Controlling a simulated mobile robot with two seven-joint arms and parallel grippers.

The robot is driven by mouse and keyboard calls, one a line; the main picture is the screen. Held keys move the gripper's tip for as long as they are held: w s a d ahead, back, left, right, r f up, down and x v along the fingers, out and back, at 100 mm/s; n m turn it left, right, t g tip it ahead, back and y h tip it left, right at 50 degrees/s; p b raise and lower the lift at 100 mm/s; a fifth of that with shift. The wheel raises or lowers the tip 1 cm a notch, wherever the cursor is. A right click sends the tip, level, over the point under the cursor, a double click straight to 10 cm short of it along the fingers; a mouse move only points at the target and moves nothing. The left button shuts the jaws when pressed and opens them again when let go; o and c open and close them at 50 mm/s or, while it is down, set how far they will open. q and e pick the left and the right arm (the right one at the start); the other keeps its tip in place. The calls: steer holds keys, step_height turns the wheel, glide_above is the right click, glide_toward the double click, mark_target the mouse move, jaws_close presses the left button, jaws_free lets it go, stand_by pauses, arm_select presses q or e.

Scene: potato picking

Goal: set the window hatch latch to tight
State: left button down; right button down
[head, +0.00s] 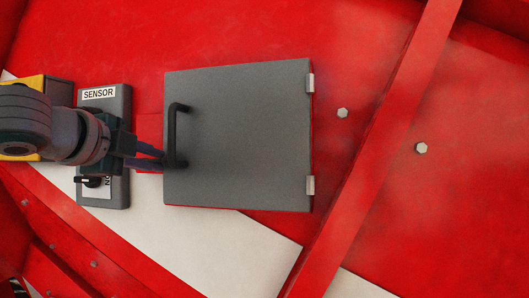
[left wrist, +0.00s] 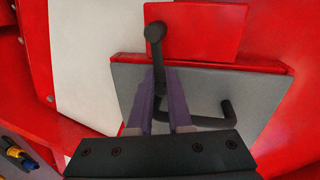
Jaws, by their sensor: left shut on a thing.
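A grey hatch panel (head: 240,140) with two pale hinges on its right side is set in the red wall. A black bar handle (head: 172,135) stands on its left part; in the left wrist view the handle (left wrist: 227,108) passes behind the fingers. A black latch lever with a round knob (left wrist: 155,34) reaches past the panel's edge over a red plate. My left gripper (head: 162,158) comes in from the left to the handle's lower end. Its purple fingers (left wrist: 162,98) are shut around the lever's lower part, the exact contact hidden. My right gripper is not in view.
A grey box labelled SENSOR (head: 122,108) with a black knob (head: 90,181) stands left of the hatch, partly behind my left arm. A red beam (head: 375,140) runs diagonally to the right of the hatch. Bolt heads (head: 342,113) dot the wall.

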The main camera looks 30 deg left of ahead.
arm_select(q)
steer(key=shift+d+f+m, duration=0.2)
steer(key=shift+d+m, duration=0.15)
steer(key=shift+m, duration=0.15)
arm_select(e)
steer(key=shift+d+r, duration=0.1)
arm_select(q)
steer(key=shift+f, duration=0.15)
steer(key=c, duration=0.9)
jaws_free()
steer(key=shift+w, duration=0.1)
steer(key=shift+o, duration=0.2)
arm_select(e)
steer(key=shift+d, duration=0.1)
arm_select(q)
steer(key=shift+a, duration=0.1)
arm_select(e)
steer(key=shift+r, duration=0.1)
